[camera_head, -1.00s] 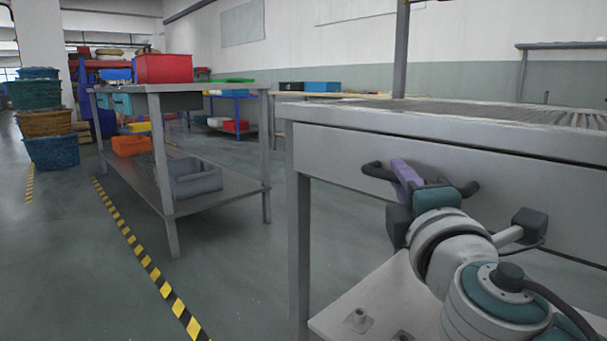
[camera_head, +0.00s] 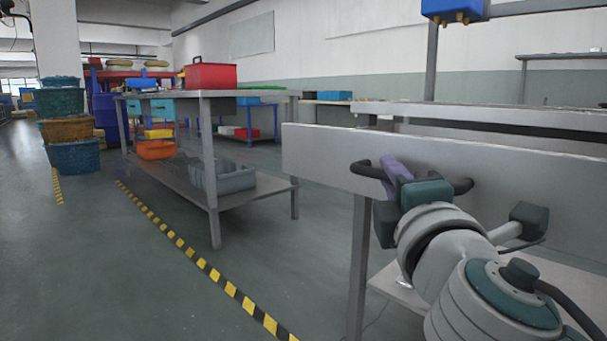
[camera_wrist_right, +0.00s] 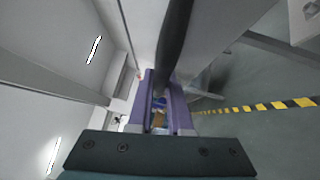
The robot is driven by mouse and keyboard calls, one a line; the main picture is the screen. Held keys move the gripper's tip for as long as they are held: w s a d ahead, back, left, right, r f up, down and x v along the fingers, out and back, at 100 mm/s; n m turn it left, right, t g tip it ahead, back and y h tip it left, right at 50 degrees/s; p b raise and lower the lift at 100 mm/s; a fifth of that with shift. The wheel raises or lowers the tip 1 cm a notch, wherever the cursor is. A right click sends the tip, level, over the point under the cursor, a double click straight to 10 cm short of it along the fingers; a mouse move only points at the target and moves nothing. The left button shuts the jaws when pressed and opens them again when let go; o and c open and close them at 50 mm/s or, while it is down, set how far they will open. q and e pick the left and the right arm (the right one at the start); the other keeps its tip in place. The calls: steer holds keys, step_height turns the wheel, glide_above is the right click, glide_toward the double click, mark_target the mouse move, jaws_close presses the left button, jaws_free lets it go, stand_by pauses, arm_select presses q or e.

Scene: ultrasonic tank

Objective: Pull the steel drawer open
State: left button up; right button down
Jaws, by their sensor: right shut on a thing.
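The steel drawer's grey front panel (camera_head: 318,150) stands out from the bench on the right in the head view. A gap shows behind it, so the drawer is partly open. Its dark bar handle (camera_head: 462,186) runs across the front. My right gripper (camera_head: 392,170) has its purple fingers shut on the handle, reaching in from the lower right. In the right wrist view the dark handle (camera_wrist_right: 175,40) passes between the purple fingers (camera_wrist_right: 162,90). The drawer's inside is mostly hidden behind the front panel. My left gripper is in neither view.
A steel table (camera_head: 214,160) with a red toolbox (camera_head: 210,77) on top and a grey crate (camera_head: 228,178) on its shelf stands to the left. Stacked baskets (camera_head: 70,128) stand at far left. The floor with yellow-black tape (camera_head: 215,275) between is clear.

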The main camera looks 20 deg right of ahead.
steer(key=s+a, duration=0.2)
steer(key=a, duration=0.4)
steer(key=shift+s+a+b, duration=0.25)
steer(key=shift+s+b, duration=0.1)
steer(key=shift+b, duration=0.05)
steer(key=c, duration=0.8)
jaws_free()
steer(key=shift+c, duration=0.2)
steer(key=v, duration=1)
steer(key=shift+r, duration=0.1)
